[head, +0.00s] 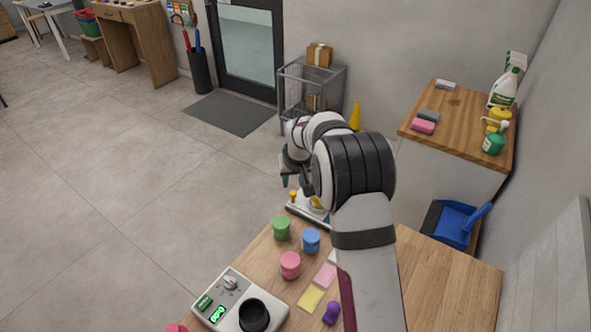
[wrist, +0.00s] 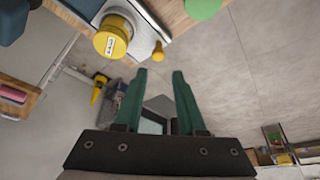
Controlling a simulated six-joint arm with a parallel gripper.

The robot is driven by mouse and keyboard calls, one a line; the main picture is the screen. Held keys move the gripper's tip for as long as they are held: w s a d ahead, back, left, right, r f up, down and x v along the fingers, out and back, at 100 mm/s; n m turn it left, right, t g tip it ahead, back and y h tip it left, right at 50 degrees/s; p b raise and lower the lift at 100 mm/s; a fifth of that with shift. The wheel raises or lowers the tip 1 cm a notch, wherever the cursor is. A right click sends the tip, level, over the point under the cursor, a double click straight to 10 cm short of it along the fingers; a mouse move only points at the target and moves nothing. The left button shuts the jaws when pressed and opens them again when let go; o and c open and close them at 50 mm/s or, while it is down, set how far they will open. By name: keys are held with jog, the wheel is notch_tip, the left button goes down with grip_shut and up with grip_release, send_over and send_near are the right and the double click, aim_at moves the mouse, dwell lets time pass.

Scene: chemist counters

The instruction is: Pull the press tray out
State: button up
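The press stands at the far left edge of the wooden counter. In the head view its pale base (head: 306,213) shows, with the rest mostly hidden behind my arm. A small yellow knob (head: 292,195) sits at its left end. In the wrist view I see a yellow labelled cylinder (wrist: 112,38), a pale slab edge (wrist: 150,18) and the yellow knob (wrist: 158,53). I cannot clearly separate the tray from the base. My gripper (wrist: 159,73) is open and empty, its green fingers apart. The knob appears just beyond the gap between the fingertips; the distance is unclear.
Green (head: 281,228), blue (head: 311,241) and pink (head: 290,265) jars stand on the counter near the press. A scale (head: 238,303) with a black cup is in front. A side counter (head: 460,122) holds bottles and sponges. The floor left of the counter is clear.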

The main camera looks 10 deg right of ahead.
jog(key=v, duration=0.8)
jog(key=shift+r, duration=0.25)
jog(key=shift+s, duration=0.15)
jog(key=s+a+r+m+g+y, duration=0.1)
jog(key=s+a+m+g, duration=0.1)
jog(key=s, duration=1.8)
jog(key=s+a+r+m+g, duration=0.1)
jog(key=s+a+m+g, duration=0.1)
jog(key=s, duration=1.8)
jog(key=shift+a+m+g+y, duration=0.4)
jog(key=shift+a+m, duration=0.1)
jog(key=shift+m, duration=0.3)
